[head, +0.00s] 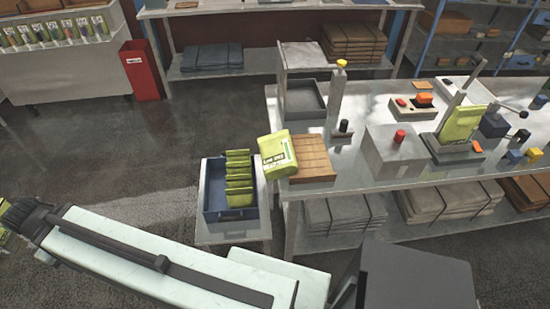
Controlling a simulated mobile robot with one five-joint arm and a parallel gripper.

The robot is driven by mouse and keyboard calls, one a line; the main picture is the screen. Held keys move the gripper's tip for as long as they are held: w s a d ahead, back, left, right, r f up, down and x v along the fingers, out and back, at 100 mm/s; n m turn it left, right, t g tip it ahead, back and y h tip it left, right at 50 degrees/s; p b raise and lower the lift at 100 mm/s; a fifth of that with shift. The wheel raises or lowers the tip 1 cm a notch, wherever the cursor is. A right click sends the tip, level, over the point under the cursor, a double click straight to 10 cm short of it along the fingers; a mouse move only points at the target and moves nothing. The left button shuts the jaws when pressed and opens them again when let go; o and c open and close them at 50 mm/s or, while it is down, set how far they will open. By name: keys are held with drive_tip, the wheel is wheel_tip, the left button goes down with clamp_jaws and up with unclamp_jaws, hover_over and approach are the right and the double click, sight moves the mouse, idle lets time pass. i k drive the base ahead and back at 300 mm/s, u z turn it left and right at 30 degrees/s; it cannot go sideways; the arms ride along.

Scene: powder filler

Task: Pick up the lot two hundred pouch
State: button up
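Another green pouch (462,122) stands tilted on the machine at the right. My arm crosses the bottom left, and its dark end, my gripper (18,214), is at the left edge, far from these pouches. Its fingers are not clear.
The grey workbench (362,105) carries a grey box with a red button (398,152) and a post with a yellow top (338,95). A red bin (142,70) stands back left by a rack of pouches (50,32). Dark floor (120,150) lies clear at the left.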

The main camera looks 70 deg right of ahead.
sight(277, 157)
drive_tip(key=u, duration=0.6)
drive_tip(key=k, duration=1.7)
drive_tip(key=u, duration=0.35)
drive_tip(key=k, duration=0.7)
drive_tip(key=z, duration=0.05)
drive_tip(key=i, duration=0.5)
drive_tip(key=z, duration=0.1)
